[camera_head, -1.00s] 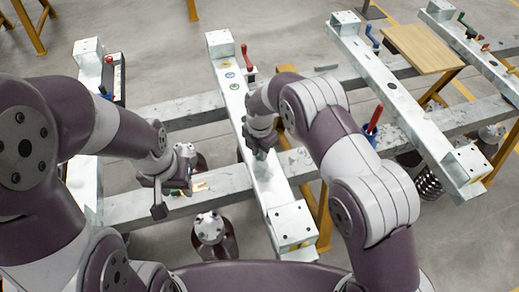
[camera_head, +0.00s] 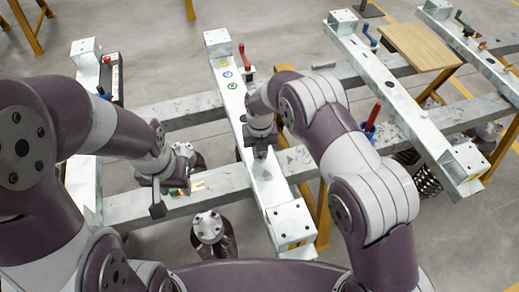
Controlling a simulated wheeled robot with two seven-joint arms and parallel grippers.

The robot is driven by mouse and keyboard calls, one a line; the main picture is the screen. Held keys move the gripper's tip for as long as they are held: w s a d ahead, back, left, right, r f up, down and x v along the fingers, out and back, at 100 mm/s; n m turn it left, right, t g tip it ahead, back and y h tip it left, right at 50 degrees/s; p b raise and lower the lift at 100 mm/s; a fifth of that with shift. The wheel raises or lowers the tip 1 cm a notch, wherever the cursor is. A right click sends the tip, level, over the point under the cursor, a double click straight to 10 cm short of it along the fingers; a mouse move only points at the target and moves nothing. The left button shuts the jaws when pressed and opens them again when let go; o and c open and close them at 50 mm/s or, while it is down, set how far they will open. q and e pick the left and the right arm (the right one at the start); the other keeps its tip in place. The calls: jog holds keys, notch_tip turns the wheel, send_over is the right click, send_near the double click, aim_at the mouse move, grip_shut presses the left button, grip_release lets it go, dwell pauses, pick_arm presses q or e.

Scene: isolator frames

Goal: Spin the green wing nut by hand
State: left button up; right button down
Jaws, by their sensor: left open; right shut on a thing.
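My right gripper (camera_head: 261,150) points down at the middle of the pale metal beam (camera_head: 270,187). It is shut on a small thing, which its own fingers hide. I cannot make out a green wing nut clearly; one may be hidden there. Farther up the same beam are small round marks: a yellow one (camera_head: 224,63), a blue one (camera_head: 227,74) and a green one (camera_head: 233,86). They look flat from here. My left gripper (camera_head: 162,200) is open, over the crossbar to the left, away from the beam. Small green and orange bits (camera_head: 178,191) show beside it.
A red-handled tool (camera_head: 243,56) stands by the beam's far end, and another red handle (camera_head: 373,115) is to the right. A wooden board (camera_head: 420,47) lies at the back right. Grey crossbars (camera_head: 400,133) run between the beams. Open floor shows between them.

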aim_at(260, 153)
jog(key=shift+n, duration=0.5)
jog(key=c, duration=1.1)
grip_release()
notch_tip(260, 153, up, 13)
jog(key=shift+f, duration=0.2)
